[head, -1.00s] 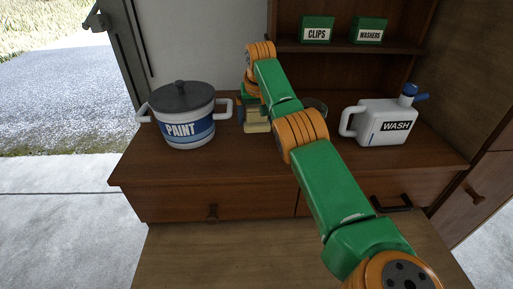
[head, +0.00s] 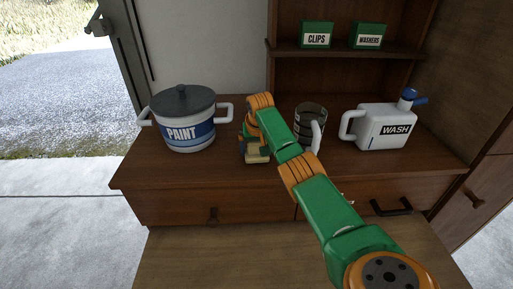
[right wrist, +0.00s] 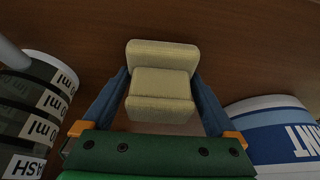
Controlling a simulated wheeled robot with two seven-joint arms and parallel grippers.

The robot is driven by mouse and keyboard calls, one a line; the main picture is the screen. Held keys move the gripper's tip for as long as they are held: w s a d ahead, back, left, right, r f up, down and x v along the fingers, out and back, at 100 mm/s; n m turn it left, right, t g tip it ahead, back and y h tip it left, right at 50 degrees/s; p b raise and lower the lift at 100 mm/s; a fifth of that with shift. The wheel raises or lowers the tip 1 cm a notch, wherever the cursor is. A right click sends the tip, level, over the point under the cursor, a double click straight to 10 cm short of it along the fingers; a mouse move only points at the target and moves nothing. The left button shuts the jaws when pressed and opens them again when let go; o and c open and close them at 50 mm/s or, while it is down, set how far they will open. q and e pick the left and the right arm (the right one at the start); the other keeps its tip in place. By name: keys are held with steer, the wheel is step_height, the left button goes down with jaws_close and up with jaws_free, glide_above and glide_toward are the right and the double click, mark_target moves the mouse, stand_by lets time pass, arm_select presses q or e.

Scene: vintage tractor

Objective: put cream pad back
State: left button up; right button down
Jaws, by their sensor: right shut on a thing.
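The cream pad (right wrist: 162,84) sits between the two blue fingers of my right gripper (right wrist: 163,100) in the right wrist view, gripped at its sides. It looks like a small block with a raised step. In the head view the pad (head: 257,157) shows below my right gripper (head: 256,148), over the brown cabinet top between the paint pot and the measuring jug. I cannot tell whether the pad touches the wood. My left gripper is not in view.
The paint pot (head: 183,122) stands left of the gripper. Green boxes for clips (head: 317,35) and washers (head: 368,36) sit on the shelf. The cabinet top's (head: 235,181) front strip is clear.

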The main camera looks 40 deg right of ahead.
mark_target(257, 142)
steer(key=shift+f, duration=0.3)
steer(key=shift+s+a+f, duration=0.1)
steer(key=shift+f, duration=0.05)
jaws_free()
steer(key=shift+f, duration=0.1)
steer(key=shift+a, duration=0.1)
steer(key=shift+r, duration=0.4)
steer(key=b+v, duration=0.3)
steer(key=v, duration=0.3)
steer(key=shift+s+a+r+b, duration=0.1)
steer(key=shift+s+r+b, duration=0.15)
steer(key=shift+s+b, duration=0.1)
steer(key=shift+r, duration=0.25)
